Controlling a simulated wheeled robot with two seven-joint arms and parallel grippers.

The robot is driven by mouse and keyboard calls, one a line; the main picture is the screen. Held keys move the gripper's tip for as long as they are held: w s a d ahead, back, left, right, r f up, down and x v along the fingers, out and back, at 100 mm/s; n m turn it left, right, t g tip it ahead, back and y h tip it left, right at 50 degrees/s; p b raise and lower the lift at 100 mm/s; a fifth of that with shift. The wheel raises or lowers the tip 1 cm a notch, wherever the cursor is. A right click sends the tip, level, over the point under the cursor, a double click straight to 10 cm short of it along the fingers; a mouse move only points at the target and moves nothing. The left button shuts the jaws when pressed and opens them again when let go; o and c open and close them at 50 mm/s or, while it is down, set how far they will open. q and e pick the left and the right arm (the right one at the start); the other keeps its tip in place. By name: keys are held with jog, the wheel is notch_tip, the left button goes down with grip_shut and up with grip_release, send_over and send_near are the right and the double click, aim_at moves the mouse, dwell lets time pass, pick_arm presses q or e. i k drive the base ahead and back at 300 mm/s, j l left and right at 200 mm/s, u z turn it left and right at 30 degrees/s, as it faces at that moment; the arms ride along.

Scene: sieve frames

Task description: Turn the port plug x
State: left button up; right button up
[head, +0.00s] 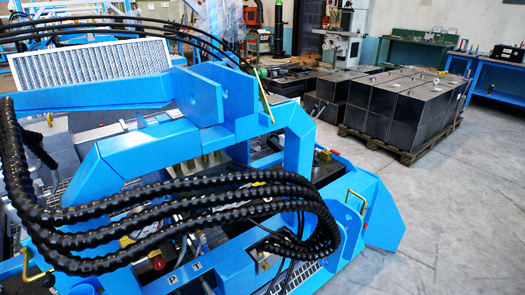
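A large blue machine (150,155) fills the left and middle of the head view. Thick black ribbed hoses (180,205) loop across its front and hide much of what lies behind. White labels marked P (173,279) and T (196,267) sit low on the machine near the bottom edge. A small red round part (157,262) shows just left of them; I cannot tell whether it is a plug. No port plug marked x can be made out. Neither of my grippers is in view.
Workbenches (497,80) line the back right. The grey floor (455,210) at the right is clear.

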aim_at(266, 267)
jog(key=i+l+u, duration=0.25)
jog(key=i, duration=0.2)
jog(key=i+l+u, duration=0.15)
jog(key=i+u, duration=0.15)
jog(key=i, duration=0.15)
